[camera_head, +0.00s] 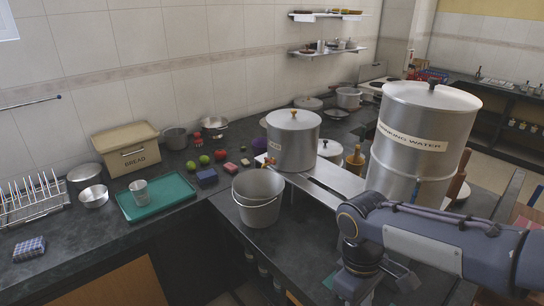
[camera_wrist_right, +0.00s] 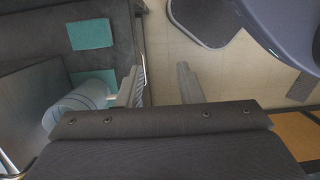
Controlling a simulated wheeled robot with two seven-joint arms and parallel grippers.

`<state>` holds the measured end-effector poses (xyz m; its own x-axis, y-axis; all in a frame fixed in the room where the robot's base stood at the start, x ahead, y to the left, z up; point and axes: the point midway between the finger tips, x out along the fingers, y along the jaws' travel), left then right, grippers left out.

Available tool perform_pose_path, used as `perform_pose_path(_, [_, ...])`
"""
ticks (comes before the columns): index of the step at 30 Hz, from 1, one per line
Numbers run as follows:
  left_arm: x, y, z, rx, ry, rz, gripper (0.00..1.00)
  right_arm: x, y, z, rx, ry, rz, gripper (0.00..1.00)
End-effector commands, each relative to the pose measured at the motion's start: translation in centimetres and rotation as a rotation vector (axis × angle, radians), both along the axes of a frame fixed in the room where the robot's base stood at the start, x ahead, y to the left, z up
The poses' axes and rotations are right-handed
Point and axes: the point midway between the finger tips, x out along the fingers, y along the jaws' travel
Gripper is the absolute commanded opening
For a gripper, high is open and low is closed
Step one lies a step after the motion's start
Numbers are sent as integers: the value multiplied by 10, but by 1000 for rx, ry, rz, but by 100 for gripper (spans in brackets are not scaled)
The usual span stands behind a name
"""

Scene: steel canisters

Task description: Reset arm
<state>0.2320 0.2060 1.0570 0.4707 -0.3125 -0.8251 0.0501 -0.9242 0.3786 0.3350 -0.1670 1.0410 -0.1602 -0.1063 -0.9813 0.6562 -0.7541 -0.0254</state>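My right arm comes in from the right in the head view, in front of the large steel canister (camera_head: 403,174) labelled "DRINKING WATER". My right gripper (camera_wrist_right: 161,72) shows in the right wrist view. Its two fingers are apart, with only pale tiled floor seen between them. A smaller lidded steel canister (camera_head: 293,146) stands on a raised metal stand (camera_head: 337,178), left of the large one. My left gripper is not in view.
A steel bucket (camera_head: 259,206) stands on the dark counter (camera_head: 190,222) near its front edge. A green tray (camera_head: 172,200) with a metal cup, a bread box (camera_head: 127,157), fruit and a dish rack (camera_head: 30,204) are further left. Wall shelves hang behind.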

Motion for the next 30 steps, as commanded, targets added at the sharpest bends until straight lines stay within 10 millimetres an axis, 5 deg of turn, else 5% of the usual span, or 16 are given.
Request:
perform_pose_path(15, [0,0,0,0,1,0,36,-88,-40,18,429,-386,-671,33])
perform_pose_path(21, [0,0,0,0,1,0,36,-102,-39,16,540,-498,-843,33])
perform_pose_path(30, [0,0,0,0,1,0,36,-103,-39,15,561,-520,-873,33])
